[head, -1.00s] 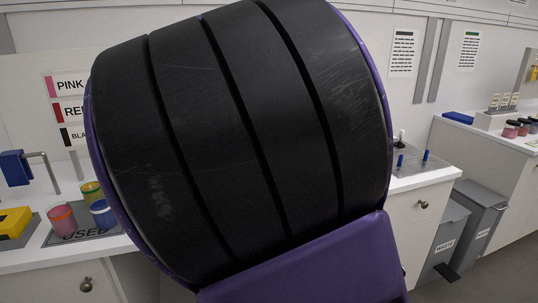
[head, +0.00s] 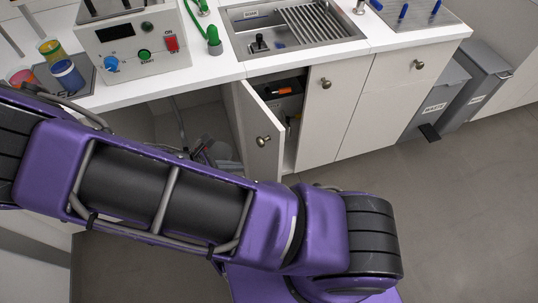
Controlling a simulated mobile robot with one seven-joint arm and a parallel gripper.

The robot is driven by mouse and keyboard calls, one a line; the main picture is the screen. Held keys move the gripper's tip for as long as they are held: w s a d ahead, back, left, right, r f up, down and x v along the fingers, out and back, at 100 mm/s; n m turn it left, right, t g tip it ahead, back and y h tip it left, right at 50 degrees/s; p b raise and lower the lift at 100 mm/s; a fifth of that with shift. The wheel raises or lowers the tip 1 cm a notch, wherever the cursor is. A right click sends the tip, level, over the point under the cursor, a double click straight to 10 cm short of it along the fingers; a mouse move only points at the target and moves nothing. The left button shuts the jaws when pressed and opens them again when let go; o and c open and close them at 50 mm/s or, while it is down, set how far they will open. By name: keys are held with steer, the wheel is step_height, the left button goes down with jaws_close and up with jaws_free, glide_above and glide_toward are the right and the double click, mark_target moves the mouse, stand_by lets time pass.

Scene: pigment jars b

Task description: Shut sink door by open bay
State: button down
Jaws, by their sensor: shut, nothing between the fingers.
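The sink door (head: 258,122) is a white panel under the sink (head: 285,28), beside the open bay (head: 205,113). It stands ajar, swung outward from its left edge, with a round knob (head: 263,141) on its outer face. To its right the dark cupboard inside shows, with an orange item (head: 285,90) in it. My purple arm crosses the lower picture in front of the bay, and its link passes just below the door's bottom edge. I cannot make out my gripper; whether the arm touches the door cannot be told.
A control box (head: 135,47) and cups (head: 67,75) stand on the counter. A grey object (head: 215,152) lies low in the bay, partly behind my arm. The closed door (head: 334,110) is right of the cupboard. Grey bins (head: 470,95) stand farther right. Floor (head: 460,210) there is clear.

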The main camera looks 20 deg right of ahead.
mark_target(276, 160)
steer(key=x, duration=0.3)
steer(key=d+r+x, duration=0.1)
steer(key=x, duration=0.7)
steer(key=shift+w+d+r, duration=0.15)
steer(key=shift+w+d, duration=0.2)
steer(key=shift+d, duration=0.35)
steer(key=shift+d, duration=0.15)
